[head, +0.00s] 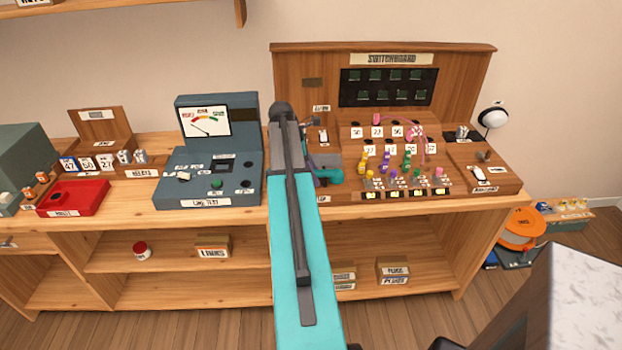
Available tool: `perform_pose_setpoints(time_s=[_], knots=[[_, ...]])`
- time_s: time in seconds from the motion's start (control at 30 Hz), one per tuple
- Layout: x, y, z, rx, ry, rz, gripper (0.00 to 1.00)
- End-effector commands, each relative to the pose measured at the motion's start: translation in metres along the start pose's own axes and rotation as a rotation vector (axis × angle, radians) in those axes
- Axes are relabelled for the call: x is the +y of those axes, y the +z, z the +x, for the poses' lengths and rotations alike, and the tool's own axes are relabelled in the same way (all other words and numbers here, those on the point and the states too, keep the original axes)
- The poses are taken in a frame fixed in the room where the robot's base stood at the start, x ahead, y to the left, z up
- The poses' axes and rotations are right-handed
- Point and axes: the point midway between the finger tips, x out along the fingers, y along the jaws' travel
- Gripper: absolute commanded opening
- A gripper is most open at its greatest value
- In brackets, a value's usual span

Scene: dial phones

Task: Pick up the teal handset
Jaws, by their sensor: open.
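A small teal piece (331,175), which looks like one end of the teal handset, shows at the left front of the switchboard (383,50), just right of my arm. My arm hides its left part, so I cannot tell its full shape or how it rests. A dark purple curved part shows beside it. My long teal arm link rises through the middle of the picture to a dark joint above the counter. My gripper does not show clearly; it seems hidden behind this link.
A blue-grey line test box (208,178) with a meter stands left of my arm. A red tray (73,198) is farther left. Coloured plugs and pink cords cover the switchboard's desk. A white-headed lamp (492,117) stands at the right. The wooden counter's front strip (235,216) is clear.

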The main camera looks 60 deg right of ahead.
Motion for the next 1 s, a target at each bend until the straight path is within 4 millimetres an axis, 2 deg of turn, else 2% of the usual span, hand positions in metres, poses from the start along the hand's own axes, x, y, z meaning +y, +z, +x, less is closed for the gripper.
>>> perform_pose_setpoints(time_s=[0.93, 1.0], knots=[[0.0001, -0.0010, 0.0049, 0.000, 0.000, 0.001, 0.45], [0.0000, -0.0010, 0.0049, 0.000, 0.000, 0.001, 0.34]])
